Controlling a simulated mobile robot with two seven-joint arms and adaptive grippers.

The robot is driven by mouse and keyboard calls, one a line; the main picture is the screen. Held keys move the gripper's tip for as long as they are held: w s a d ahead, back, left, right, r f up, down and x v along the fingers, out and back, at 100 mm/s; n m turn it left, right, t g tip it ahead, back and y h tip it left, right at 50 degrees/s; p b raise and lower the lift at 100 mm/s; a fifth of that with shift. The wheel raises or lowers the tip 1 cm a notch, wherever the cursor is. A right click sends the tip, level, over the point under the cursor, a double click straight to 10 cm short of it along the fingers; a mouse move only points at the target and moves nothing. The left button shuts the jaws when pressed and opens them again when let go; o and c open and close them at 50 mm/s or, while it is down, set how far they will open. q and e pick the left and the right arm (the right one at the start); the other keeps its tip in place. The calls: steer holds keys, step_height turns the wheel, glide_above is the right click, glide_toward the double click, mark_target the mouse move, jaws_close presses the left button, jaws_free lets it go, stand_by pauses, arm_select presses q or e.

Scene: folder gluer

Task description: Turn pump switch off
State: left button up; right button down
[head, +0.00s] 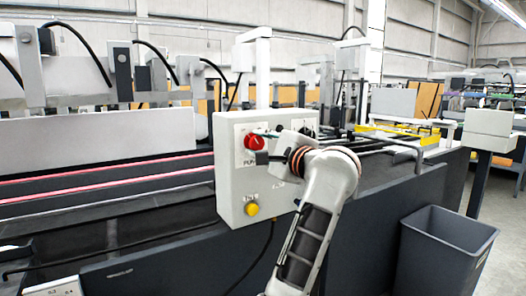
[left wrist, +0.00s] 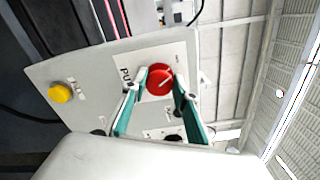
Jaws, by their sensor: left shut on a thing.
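The pump switch is a round red knob (head: 253,142) on a white plate lettered "PUMP", on the upper left of a pale grey control box (head: 229,190). In the left wrist view the red knob (left wrist: 159,79) carries a light slanted pointer line; I cannot tell which setting it marks. My left gripper (head: 263,151) is at the knob in the head view and covers part of the plate. In the left wrist view its teal fingers (left wrist: 161,82) are shut on the knob, one on each side. My right gripper is in neither view.
A yellow button (head: 252,209) sits lower on the box. A dark switch (left wrist: 173,138) is partly hidden behind my fingers. The machine's rails and posts stand behind the box. A grey bin (head: 446,250) stands on the floor at the right.

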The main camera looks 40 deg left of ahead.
arm_select(q)
steer(key=shift+f+n, duration=0.1)
steer(key=shift+n, duration=0.2)
stand_by(0.4)
steer(key=o, duration=1.1)
steer(key=shift+c, duration=0.2)
steer(key=v, duration=0.7)
steer(key=shift+s+d, duration=0.15)
steer(key=shift+d, duration=0.05)
